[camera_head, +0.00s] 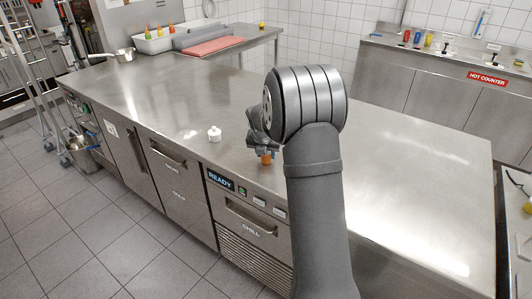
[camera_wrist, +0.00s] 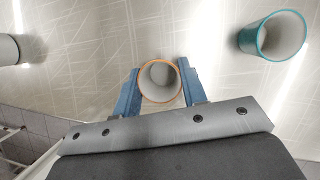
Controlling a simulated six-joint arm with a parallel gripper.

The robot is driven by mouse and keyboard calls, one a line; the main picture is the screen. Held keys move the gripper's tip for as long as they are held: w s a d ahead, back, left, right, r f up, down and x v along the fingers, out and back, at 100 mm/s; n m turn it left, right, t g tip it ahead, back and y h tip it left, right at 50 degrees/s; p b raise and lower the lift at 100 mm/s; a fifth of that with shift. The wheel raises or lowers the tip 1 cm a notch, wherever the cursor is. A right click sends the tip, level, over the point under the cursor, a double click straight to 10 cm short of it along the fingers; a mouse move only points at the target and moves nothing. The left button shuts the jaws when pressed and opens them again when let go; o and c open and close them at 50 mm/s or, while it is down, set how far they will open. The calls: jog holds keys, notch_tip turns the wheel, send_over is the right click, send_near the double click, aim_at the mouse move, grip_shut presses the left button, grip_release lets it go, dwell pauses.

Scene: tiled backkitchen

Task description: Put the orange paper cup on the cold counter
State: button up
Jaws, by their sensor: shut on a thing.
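The orange paper cup (camera_head: 266,158) shows just under my gripper (camera_head: 262,148) in the head view, near the front edge of the long steel counter (camera_head: 180,105). In the wrist view the cup (camera_wrist: 160,84) is seen from above, with an orange rim and pale inside. The blue fingers of my gripper (camera_wrist: 160,92) are shut on it from both sides. Whether its base touches the counter I cannot tell. No sign reading "cold counter" is readable here; the steel counter's front carries small labels, one reading "READY" (camera_head: 221,180).
A teal cup (camera_wrist: 272,38) stands right of the held cup in the wrist view. A white jar (camera_head: 214,134) stands to the left on the counter. A red board (camera_head: 211,47) lies at the far end. A counter labelled "HOT COUNTER" (camera_head: 487,79) stands behind at right. The counter's middle is clear.

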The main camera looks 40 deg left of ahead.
jog(key=o, duration=1)
jog(key=shift+f, duration=0.1)
jog(key=shift+c, duration=0.2)
jog(key=shift+s+r, duration=0.1)
jog(key=shift+r, duration=0.5)
jog(key=v, duration=1.1)
